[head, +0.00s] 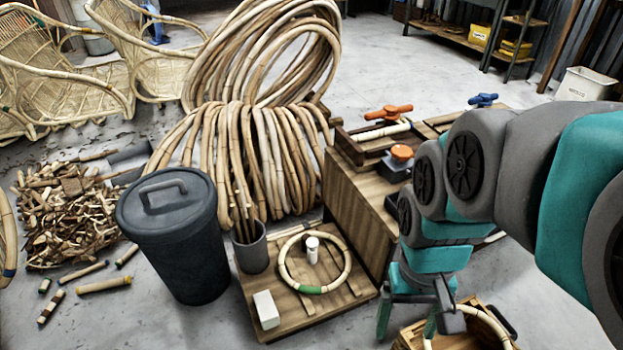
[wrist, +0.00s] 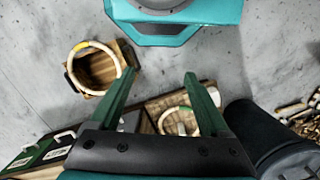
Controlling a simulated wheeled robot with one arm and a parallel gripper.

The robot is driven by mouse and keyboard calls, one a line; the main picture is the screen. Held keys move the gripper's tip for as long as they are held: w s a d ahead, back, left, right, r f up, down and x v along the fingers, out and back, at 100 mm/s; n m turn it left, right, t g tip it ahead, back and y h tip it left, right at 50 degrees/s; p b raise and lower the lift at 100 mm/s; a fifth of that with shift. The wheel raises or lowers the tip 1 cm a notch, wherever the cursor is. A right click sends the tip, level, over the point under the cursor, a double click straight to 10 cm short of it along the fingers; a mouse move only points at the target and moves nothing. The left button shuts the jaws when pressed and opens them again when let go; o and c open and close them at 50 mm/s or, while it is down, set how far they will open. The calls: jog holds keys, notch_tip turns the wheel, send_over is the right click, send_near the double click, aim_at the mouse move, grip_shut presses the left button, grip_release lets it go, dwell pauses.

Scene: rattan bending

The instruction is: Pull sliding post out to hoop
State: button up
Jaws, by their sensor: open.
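A pale hoop with a green band (head: 314,289) lies flat on a low wooden board (head: 262,308); a small white cylinder (head: 312,250) stands inside it. The wrist view also shows this hoop (wrist: 162,121). An orange knob on a dark block (head: 402,152) and an orange handle (head: 388,112) are on the wooden bench (head: 352,205). I cannot tell which part is the sliding post; my arm hides part of the bench. My gripper (head: 408,322) points down, open and empty, right of the board; its fingers are apart in the wrist view (wrist: 158,75).
A second hoop (wrist: 124,63) rests on a wooden crate (wrist: 118,82). A lidded dark bin (head: 185,245), a grey pot of canes (head: 251,252) and a white block (head: 266,309) stand left. Coiled rattan (head: 262,160) fills the middle back. Open floor lies beyond the bench.

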jog(key=w+a+f+m+b, duration=0.2)
jog(key=w, duration=0.5)
jog(key=w+a+f+m+b, duration=0.1)
jog(key=w+f, duration=0.1)
jog(key=w, duration=0.6)
jog(key=m+t+b, duration=0.2)
jog(key=m+b, duration=0.5)
jog(key=m, duration=0.2)
send_near(313, 242)
jog(key=shift+s+f, duration=0.1)
jog(key=shift+f, duration=0.15)
jog(key=shift+w+a+f+m, duration=0.1)
jog(key=shift+w+f+m, duration=0.15)
jog(key=shift+f+m, duration=0.1)
notch_tip(313, 242, down, 7)
jog(key=shift+f+b, duration=0.25)
jog(key=shift+b, duration=0.5)
grip_shut()
